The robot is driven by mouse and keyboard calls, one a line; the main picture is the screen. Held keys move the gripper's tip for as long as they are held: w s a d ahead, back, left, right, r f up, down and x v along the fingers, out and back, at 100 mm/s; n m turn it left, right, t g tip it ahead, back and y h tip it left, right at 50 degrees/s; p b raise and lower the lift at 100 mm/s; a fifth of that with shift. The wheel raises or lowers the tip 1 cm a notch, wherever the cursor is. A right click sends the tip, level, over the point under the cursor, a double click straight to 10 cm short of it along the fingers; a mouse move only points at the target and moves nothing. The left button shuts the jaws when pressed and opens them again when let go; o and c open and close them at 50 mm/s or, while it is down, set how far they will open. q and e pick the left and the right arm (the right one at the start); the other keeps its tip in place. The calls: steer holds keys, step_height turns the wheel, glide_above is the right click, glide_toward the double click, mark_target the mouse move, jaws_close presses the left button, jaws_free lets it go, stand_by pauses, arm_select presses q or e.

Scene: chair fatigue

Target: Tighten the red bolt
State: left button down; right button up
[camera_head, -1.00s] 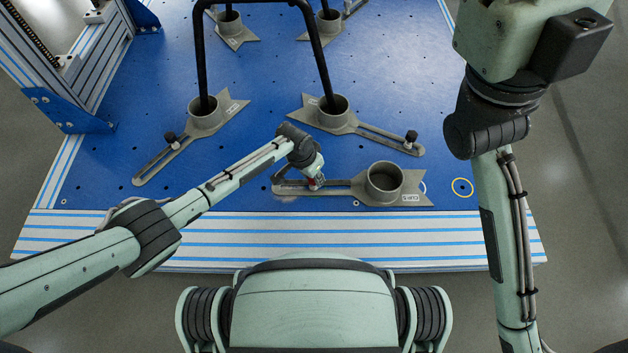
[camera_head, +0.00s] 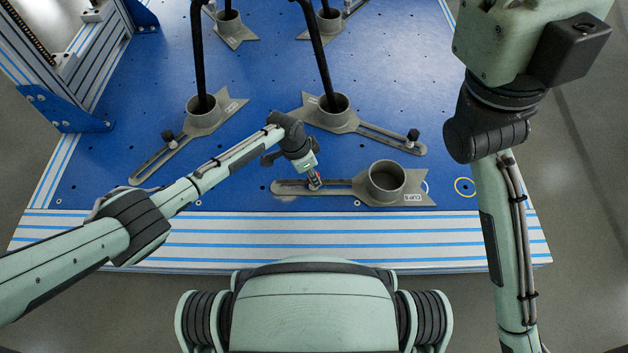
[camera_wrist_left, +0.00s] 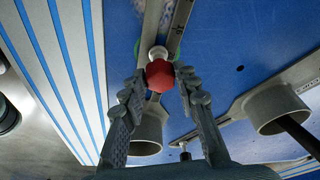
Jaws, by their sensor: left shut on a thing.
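The red bolt (camera_wrist_left: 160,75) shows its round red head in the left wrist view, with a pale collar beyond it. It stands at the slot of a grey slotted clamp bar, part of the front cup fixture (camera_head: 350,188) in the head view. My left gripper (camera_head: 315,182) is at the left part of that slot. In the left wrist view, my left gripper (camera_wrist_left: 161,80) has its fingertips on both sides of the red head, shut on it. In the head view the fingers mostly hide the bolt. My right gripper is out of view.
Other grey cup fixtures (camera_head: 203,120) with dark knobs and black chair legs (camera_head: 321,60) stand farther back on the blue plate (camera_head: 240,80). The striped front edge (camera_head: 280,240) is clear.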

arm_select(q)
steer(key=shift+w+f+m+b, duration=0.1)
steer(key=shift+f+m+b, duration=0.05)
steer(key=shift+m+b, duration=0.65)
steer(key=shift+m+g+b, duration=0.5)
steer(key=shift+m+b, duration=0.1)
steer(key=shift+m, duration=0.6)
steer(key=shift+r, duration=0.2)
steer(key=c, duration=1.2)
jaws_free()
steer(key=shift+o, duration=0.2)
